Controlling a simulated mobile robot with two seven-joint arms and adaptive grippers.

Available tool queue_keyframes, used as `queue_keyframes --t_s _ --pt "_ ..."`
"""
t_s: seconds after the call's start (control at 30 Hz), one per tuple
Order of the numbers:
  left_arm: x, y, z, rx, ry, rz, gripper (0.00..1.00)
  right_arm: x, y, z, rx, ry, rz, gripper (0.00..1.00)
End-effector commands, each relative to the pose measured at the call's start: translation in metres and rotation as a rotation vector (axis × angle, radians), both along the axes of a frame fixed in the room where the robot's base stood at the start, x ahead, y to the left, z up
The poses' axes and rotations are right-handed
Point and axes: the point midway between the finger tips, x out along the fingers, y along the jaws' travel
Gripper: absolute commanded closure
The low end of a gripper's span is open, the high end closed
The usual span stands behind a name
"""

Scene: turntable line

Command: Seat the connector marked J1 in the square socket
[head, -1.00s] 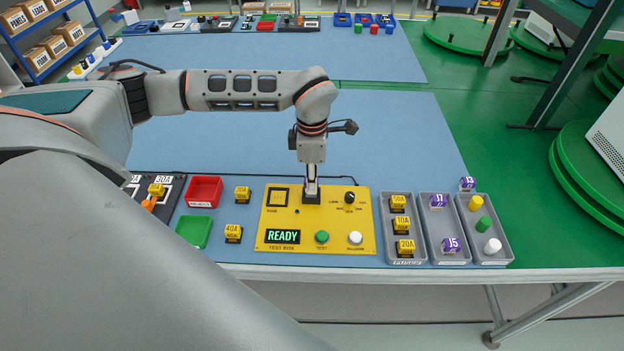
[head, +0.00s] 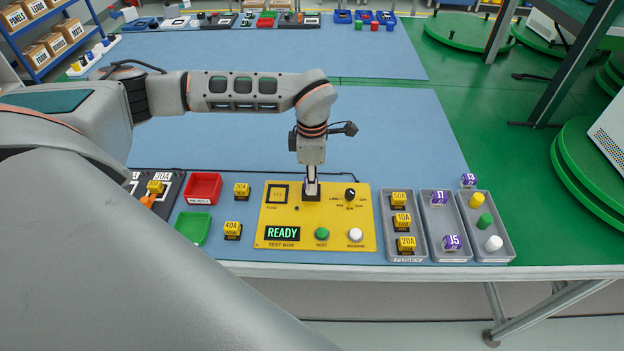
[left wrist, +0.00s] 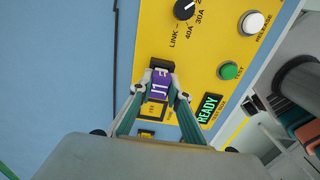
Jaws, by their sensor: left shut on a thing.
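My left gripper (head: 311,192) points down over the yellow test box (head: 333,215) and is shut. In the left wrist view its fingertips (left wrist: 161,83) hold the purple connector marked J1 (left wrist: 159,88) by its sides. A dark block (left wrist: 160,65) shows just beyond the connector, and the box face lies close below. The head view shows a black block (head: 311,197) under the fingertips. I cannot tell how deep the connector sits or whether it touches the socket. A black square frame (head: 277,194) is on the box to the left. My right gripper is out of view.
The box carries a knob (head: 350,195), a green button (head: 322,234), a white button (head: 355,236) and a display reading READY (head: 283,234). Grey trays (head: 433,262) with fuses, purple connectors and caps stand right. Red (head: 203,187) and green bins (head: 193,229) stand left.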

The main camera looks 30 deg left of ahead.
Motion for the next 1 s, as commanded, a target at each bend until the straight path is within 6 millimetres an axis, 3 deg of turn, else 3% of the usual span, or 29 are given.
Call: queue_keyframes --t_s 0.27,0.3,0.33,0.37,0.77,1.0 --pt "0.0 0.0 -0.006 0.0 0.0 0.0 0.95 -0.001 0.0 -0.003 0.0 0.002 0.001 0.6" --pt "0.0 0.0 -0.005 0.0 0.0 0.0 0.73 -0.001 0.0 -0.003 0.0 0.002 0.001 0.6" --pt "0.0 0.0 -0.005 0.0 0.0 0.0 0.65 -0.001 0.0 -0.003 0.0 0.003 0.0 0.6" --pt "0.0 0.0 -0.005 0.0 0.0 0.0 0.64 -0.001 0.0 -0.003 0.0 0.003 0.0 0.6" --pt "0.0 0.0 0.0 0.001 -0.001 0.0 0.64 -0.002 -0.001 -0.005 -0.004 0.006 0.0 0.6" --pt "0.002 0.0 0.038 0.0 -0.004 0.0 0.64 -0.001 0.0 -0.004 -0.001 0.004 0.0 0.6"
